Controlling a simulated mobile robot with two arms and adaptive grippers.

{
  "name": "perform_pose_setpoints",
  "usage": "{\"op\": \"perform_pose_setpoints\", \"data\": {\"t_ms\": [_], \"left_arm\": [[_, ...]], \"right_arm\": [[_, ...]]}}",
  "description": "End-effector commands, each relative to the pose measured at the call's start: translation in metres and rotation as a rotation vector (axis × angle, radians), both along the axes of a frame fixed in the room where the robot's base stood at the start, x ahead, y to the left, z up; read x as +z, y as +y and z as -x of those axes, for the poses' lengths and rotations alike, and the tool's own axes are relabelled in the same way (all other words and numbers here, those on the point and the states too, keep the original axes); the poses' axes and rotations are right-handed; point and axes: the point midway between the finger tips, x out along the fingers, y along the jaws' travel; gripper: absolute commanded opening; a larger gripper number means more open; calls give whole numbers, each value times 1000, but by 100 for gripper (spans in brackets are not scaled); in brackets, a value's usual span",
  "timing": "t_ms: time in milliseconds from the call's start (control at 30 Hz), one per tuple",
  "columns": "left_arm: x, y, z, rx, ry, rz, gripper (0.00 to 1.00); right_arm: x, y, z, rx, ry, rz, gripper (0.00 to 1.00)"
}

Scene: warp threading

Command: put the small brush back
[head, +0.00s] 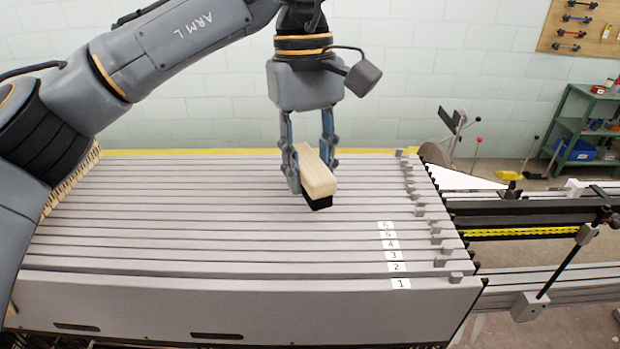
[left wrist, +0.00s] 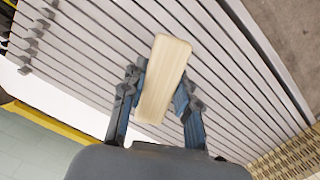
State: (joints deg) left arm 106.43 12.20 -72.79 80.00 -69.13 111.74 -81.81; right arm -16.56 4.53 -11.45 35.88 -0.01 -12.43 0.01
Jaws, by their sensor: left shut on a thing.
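The small brush (head: 317,176) has a pale wooden back and dark bristles on its underside. My left gripper (head: 313,168) is shut on it, with one finger on each side of the wooden back. The brush is over the grey slatted top of the machine, bristles down; I cannot tell how much gap is under it. In the left wrist view the brush (left wrist: 164,78) lies between the two blue-grey fingers of the left gripper (left wrist: 160,95). My right gripper is not in view.
Long grey slats (head: 200,235) fill the machine's top, with number labels (head: 393,255) and small grey blocks at their right ends. A black rail with a yellow chain (head: 520,232) extends right. A green shelf (head: 580,130) stands at the back right.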

Motion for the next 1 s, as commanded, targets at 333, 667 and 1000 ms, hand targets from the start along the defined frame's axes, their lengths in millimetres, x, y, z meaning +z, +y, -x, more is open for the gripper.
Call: {"op": "perform_pose_setpoints", "data": {"t_ms": [333,667,1000], "left_arm": [[-29,0,0,1,0,1,1],[-32,0,0,1,0,0,51],[-30,0,0,1,0,0,53]], "right_arm": [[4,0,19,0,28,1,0],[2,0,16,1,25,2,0],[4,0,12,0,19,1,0]]}}
